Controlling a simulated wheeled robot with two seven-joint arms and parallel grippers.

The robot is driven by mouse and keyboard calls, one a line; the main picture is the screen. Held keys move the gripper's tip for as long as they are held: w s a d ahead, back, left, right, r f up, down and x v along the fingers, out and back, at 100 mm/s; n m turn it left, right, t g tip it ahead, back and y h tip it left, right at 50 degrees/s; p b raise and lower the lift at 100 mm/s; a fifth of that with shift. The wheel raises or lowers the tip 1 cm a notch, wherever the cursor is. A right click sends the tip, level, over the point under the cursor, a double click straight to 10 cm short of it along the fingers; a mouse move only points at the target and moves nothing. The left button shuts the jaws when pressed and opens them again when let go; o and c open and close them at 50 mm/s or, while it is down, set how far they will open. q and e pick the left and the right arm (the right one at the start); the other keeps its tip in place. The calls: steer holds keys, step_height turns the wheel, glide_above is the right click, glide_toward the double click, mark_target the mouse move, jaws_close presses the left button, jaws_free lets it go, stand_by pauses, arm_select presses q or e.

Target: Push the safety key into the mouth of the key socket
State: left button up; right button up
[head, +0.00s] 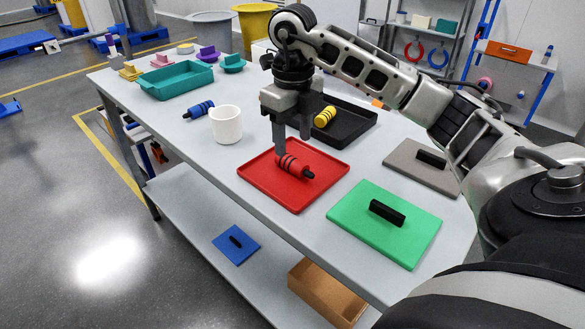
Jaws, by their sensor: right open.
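I cannot pick out a safety key or a key socket with certainty in the head view. My right gripper (292,146) points down over the red tray (292,204), its fingers apart. A red ribbed cylinder with black ends (294,166) lies in that tray, just below the fingertips; I cannot tell whether a finger touches it. My left gripper is out of view.
A black tray (363,116) holds a yellow cylinder (325,116). A white cup (226,124), blue cylinder (199,109) and teal tray (177,82) stand left. Green (365,228) and grey (404,152) boards with black handles lie right. Table's front-left edge is clear.

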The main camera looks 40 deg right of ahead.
mark_target(293, 159)
steer(key=shift+w+d+f, duration=0.1)
steer(key=shift+w+f, duration=0.05)
steer(key=shift+f, duration=2.75)
steer(key=c, duration=1.1)
